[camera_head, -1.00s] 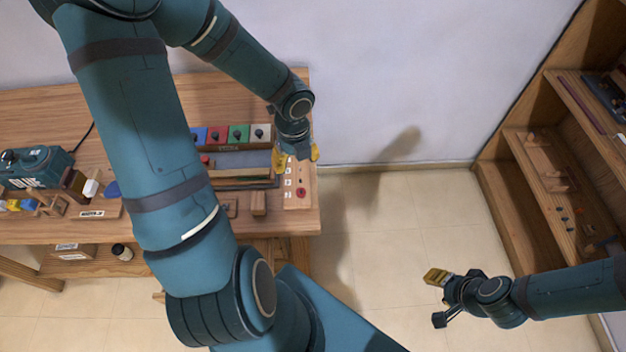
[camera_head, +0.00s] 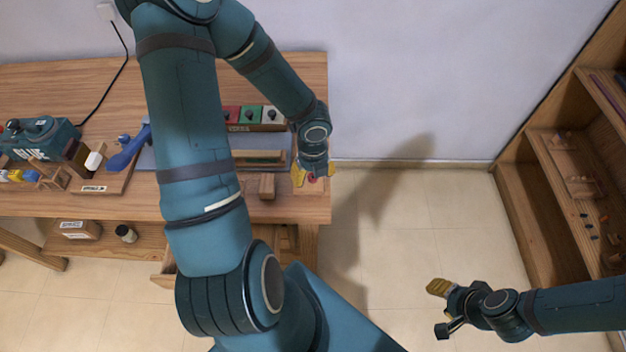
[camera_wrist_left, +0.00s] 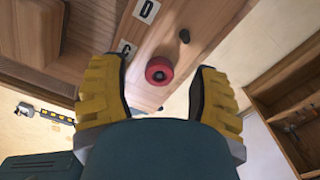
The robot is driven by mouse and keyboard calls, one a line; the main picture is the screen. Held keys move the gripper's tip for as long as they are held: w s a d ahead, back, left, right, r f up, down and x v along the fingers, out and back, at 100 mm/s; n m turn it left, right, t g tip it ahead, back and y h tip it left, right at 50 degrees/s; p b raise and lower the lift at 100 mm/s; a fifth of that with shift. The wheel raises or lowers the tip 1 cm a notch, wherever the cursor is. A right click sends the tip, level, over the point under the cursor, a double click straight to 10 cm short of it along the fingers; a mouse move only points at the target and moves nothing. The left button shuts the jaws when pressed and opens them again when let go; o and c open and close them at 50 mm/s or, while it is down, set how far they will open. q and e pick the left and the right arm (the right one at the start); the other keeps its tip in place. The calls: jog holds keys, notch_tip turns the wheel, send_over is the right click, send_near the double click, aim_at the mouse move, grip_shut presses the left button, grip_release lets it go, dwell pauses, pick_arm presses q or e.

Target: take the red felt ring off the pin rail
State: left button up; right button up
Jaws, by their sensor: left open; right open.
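The red felt ring (camera_wrist_left: 158,70) sits on the wooden pin rail (camera_wrist_left: 200,22), around what looks like a dark pin in its hole. A bare dark pin stands beside it, and the letters C and D mark the rail. My left gripper (camera_wrist_left: 160,88) is open, one yellow finger on each side of the ring in the left wrist view; contact cannot be told. In the head view my left gripper (camera_head: 314,174) is over the rail's near end, with a bit of red (camera_head: 311,179) between its fingers. My right gripper (camera_head: 440,309) is open and empty above the floor.
A wooden shelf (camera_head: 535,200) stands at the right. The floor between bench and shelf is clear.

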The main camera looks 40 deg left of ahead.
pick_arm(q)
jog(key=shift+f, duration=0.25)
jog(key=shift+c, duration=0.4)
jog(key=c, duration=0.7)
jog(key=shift+r, duration=0.15)
